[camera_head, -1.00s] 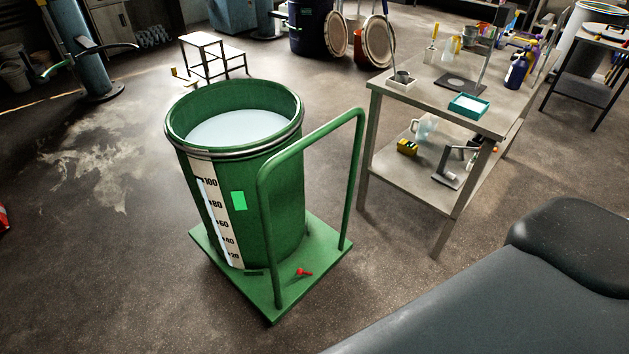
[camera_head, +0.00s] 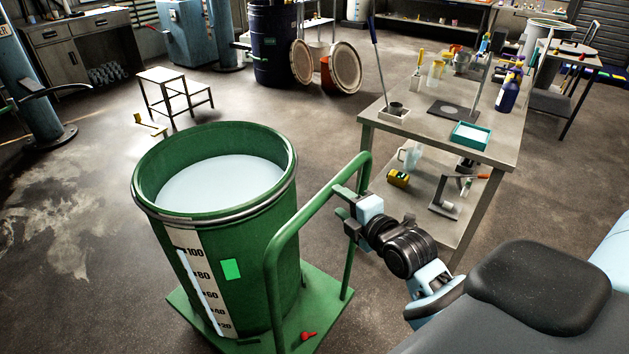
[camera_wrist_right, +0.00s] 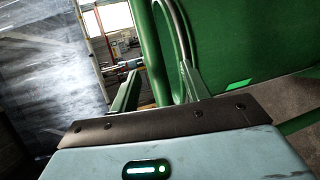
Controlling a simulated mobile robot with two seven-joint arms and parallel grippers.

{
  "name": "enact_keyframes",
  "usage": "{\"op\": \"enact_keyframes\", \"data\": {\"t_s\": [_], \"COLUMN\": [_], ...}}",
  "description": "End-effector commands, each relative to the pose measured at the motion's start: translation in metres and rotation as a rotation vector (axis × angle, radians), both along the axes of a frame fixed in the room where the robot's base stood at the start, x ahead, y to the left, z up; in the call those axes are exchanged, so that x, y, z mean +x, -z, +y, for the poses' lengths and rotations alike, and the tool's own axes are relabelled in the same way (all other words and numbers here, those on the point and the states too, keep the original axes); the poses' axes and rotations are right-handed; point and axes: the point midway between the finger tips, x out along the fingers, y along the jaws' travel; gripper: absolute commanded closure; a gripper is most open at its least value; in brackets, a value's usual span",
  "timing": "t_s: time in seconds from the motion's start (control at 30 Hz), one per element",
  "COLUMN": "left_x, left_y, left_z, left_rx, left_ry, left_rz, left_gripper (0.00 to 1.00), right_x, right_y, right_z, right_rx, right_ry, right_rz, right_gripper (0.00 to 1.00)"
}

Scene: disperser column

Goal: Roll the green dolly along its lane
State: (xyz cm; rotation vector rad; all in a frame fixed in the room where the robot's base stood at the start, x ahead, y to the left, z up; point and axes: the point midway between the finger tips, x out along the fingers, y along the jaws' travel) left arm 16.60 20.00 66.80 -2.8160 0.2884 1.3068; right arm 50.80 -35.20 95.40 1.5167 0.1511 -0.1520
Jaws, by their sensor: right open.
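The green dolly (camera_head: 328,283) stands on the floor at the lower middle of the head view, carrying a green tub (camera_head: 250,262) of pale liquid. Its green tube handle (camera_head: 320,192) rises on the tub's right side; a red lever (camera_head: 308,336) sits on the deck. My right gripper (camera_head: 343,202) is at the handle's upper right part with jaws open. In the right wrist view, the handle tube (camera_wrist_right: 152,45) appears between the two open fingers (camera_wrist_right: 160,78); contact cannot be told. The tub (camera_wrist_right: 235,40) fills the view behind. My left gripper is not in view.
A metal workbench (camera_head: 430,140) with bottles and a teal tray (camera_head: 470,136) stands to the right, close to my right arm. A white step stool (camera_head: 175,95) and drums (camera_head: 272,45) stand farther back.

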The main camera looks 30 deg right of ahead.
Motion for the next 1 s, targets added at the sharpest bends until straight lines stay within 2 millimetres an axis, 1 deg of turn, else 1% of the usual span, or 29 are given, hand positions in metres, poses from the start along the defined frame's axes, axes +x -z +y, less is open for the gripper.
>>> {"op": "enact_keyframes", "data": {"t_s": [0.1,0.23,0.33,0.47,0.7,0.83,1.0], "left_x": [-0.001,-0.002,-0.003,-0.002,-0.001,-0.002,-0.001], "left_y": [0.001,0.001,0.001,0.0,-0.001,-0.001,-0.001], "left_z": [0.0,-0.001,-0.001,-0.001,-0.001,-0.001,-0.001], "left_rx": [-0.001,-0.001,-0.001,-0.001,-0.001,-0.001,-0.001], "left_ry": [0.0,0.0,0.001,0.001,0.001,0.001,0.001], "left_rz": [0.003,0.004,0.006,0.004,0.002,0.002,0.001], "left_gripper": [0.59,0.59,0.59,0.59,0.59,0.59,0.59], "right_x": [0.003,0.003,0.008,0.023,0.057,0.07,0.078], "right_y": [-0.006,-0.006,-0.005,-0.003,0.003,0.006,0.008], "right_z": [-0.002,-0.002,-0.002,-0.002,-0.002,-0.002,-0.003], "right_rx": [-0.029,-0.03,-0.027,-0.025,-0.024,-0.025,-0.026], "right_ry": [-0.003,-0.003,-0.003,-0.003,-0.003,-0.003,-0.003], "right_rz": [-0.01,-0.01,-0.011,-0.012,-0.011,-0.011,-0.01], "right_gripper": [0.53,0.53,0.53,0.53,0.53,0.53,0.53]}}
